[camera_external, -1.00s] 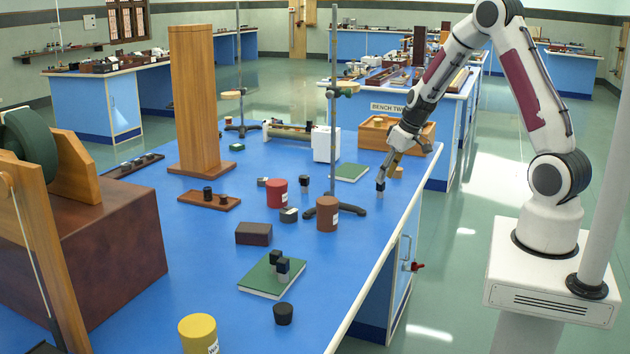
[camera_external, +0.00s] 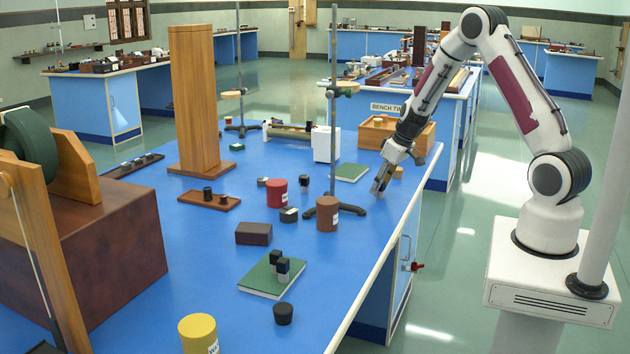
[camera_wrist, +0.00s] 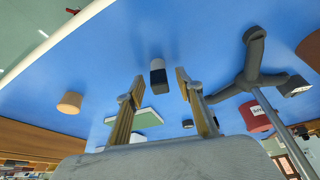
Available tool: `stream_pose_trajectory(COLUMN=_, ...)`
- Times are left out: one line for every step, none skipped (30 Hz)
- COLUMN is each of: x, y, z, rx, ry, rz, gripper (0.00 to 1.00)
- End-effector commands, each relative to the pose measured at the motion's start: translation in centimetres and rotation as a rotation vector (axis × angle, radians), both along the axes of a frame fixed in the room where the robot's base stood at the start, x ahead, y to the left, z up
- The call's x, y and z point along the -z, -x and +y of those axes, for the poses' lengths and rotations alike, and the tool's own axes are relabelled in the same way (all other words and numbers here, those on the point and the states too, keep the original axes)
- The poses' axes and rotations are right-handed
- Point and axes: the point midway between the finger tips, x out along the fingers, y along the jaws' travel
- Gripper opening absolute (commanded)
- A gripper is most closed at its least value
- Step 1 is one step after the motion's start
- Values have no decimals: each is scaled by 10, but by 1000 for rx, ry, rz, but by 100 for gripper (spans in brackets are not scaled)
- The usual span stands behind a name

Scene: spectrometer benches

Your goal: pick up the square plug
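A small square plug (camera_wrist: 158,76) with a dark part and a pale grey part stands on the blue bench top in the wrist view. It lies between the lines of my two fingers, a little beyond their tips. My gripper (camera_wrist: 157,88) is open, with a finger on each side and a clear gap to the plug. In the external view my gripper (camera_external: 380,186) is low over the bench near its right edge and hides the plug. Other small dark-topped blocks (camera_external: 283,266) stand on a green book (camera_external: 258,284) nearer the camera.
A stand with a forked dark base (camera_external: 345,208) and rod is close to the left of my gripper, beside a brown jar (camera_external: 327,216). A tan stopper (camera_wrist: 70,102) and another green book (camera_wrist: 146,119) are nearby. A red jar (camera_external: 276,193) stands further left.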

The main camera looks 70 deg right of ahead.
Motion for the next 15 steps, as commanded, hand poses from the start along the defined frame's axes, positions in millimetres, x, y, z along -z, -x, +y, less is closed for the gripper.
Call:
stream_pose_trajectory(x=0, y=0, z=0, rx=0, ry=0, rz=0, gripper=36)
stream_pose_trajectory(x=0, y=0, z=0, rx=0, ry=0, rz=0, gripper=36)
stream_pose_trajectory(x=0, y=0, z=0, rx=0, ry=0, rz=0, gripper=36)
stream_pose_trajectory(x=0, y=0, z=0, rx=0, ry=0, rz=0, gripper=36)
stream_pose_trajectory(x=0, y=0, z=0, rx=0, ry=0, rz=0, gripper=36)
stream_pose_trajectory(x=0, y=0, z=0, rx=0, ry=0, rz=0, gripper=36)
stream_pose_trajectory(x=0, y=0, z=0, rx=0, ry=0, rz=0, gripper=36)
stream_pose_trajectory(x=0, y=0, z=0, rx=0, ry=0, rz=0, gripper=34)
stream_pose_trajectory(x=0, y=0, z=0, rx=0, ry=0, rz=0, gripper=23)
stream_pose_trajectory(x=0, y=0, z=0, rx=0, ry=0, rz=0, gripper=15)
stream_pose_trajectory(x=0, y=0, z=0, rx=0, ry=0, rz=0, gripper=8)
stream_pose_trajectory(x=0, y=0, z=0, rx=0, ry=0, rz=0, gripper=0)
stream_pose_trajectory(x=0, y=0, z=0, rx=0, ry=0, rz=0, gripper=0)
stream_pose_trajectory(x=0, y=0, z=0, rx=0, ry=0, rz=0, gripper=0)
stream_pose_trajectory(x=0, y=0, z=0, rx=0, ry=0, rz=0, gripper=0)
